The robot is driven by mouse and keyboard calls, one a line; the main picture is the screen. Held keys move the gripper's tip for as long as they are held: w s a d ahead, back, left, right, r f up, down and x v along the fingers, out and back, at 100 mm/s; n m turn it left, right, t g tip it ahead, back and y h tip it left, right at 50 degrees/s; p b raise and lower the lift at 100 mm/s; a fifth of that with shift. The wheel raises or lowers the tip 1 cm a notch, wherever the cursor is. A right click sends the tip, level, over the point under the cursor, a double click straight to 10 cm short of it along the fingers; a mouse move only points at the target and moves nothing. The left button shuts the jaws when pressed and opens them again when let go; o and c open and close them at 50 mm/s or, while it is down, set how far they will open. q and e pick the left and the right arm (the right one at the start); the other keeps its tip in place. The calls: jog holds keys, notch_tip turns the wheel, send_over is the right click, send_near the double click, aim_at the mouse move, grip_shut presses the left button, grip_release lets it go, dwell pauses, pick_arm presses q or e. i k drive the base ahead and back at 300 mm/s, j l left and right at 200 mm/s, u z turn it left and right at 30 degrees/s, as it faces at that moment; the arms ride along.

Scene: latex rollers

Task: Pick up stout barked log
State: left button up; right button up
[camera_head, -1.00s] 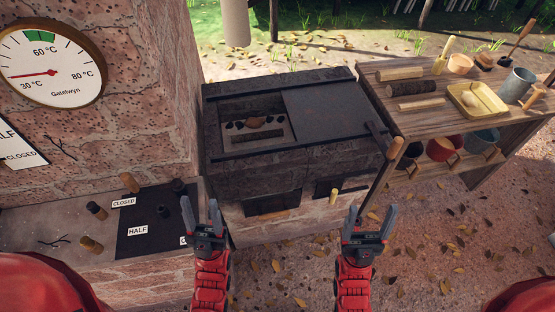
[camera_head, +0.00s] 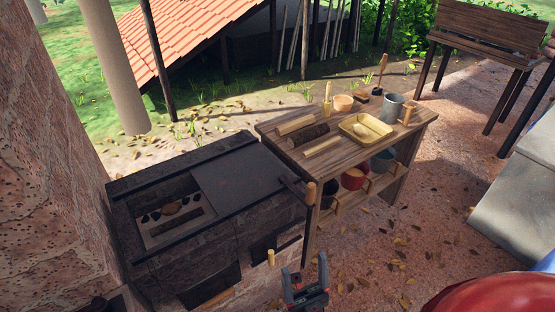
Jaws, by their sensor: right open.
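The stout barked log (camera_head: 308,135) is dark and rough. It lies on the wooden table (camera_head: 350,160) between two paler pieces of wood, left of the yellow tray. My right gripper (camera_head: 305,270) is at the bottom of the view, its two fingers apart and nothing between them. It is in front of the table and lower in the picture, well apart from the log. My left gripper is not in view.
A yellow tray (camera_head: 366,128) and a grey metal cup (camera_head: 391,108) stand right of the log. Pots sit on the lower shelf. Leaf-strewn ground is open at right.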

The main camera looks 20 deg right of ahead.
aim_at(297, 140)
jog(key=i+l, duration=0.2)
jog(key=l, duration=0.15)
jog(key=i+l+u, duration=0.1)
jog(key=l, duration=0.25)
jog(key=i+l+u, duration=0.1)
jog(key=i+l, duration=0.15)
jog(key=l, duration=0.15)
jog(key=i+l, duration=0.15)
jog(key=l, duration=0.25)
jog(key=i+l+u, duration=0.1)
jog(key=l, duration=0.25)
jog(key=i+l, duration=0.2)
jog(key=l, duration=0.2)
jog(key=i+l+u, duration=0.15)
jog(key=l, duration=0.25)
